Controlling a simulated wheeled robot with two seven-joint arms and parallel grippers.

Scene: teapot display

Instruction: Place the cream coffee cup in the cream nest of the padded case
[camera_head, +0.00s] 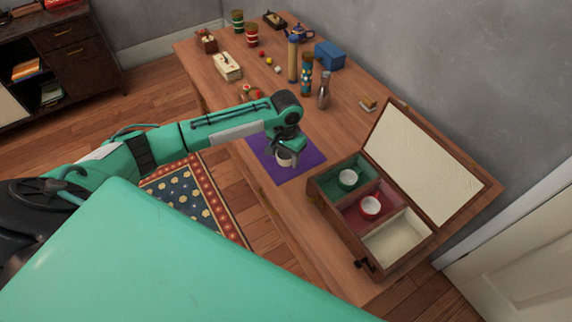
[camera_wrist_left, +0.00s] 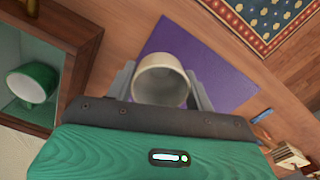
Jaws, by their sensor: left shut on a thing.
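The cream coffee cup (camera_head: 285,158) is at my left gripper (camera_head: 287,146), over the purple mat (camera_head: 308,160). In the left wrist view the cup (camera_wrist_left: 161,80) sits between the two fingers of the left gripper (camera_wrist_left: 162,88), which is shut on it. I cannot tell whether the cup touches the mat. The padded case (camera_head: 352,237) stands open to the right, its lid tilted back. Its cream nest (camera_head: 397,238), nearest the front, is empty. The green nest holds a green cup (camera_head: 348,177) and the red nest a red cup (camera_head: 370,206). My right gripper is not in view.
Behind the arm stand a metal bottle (camera_head: 324,93), a patterned cylinder (camera_head: 306,76), a blue box (camera_head: 330,55) and a white box (camera_head: 227,66). A small block (camera_head: 368,105) lies near the wall. The table between mat and case is clear.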

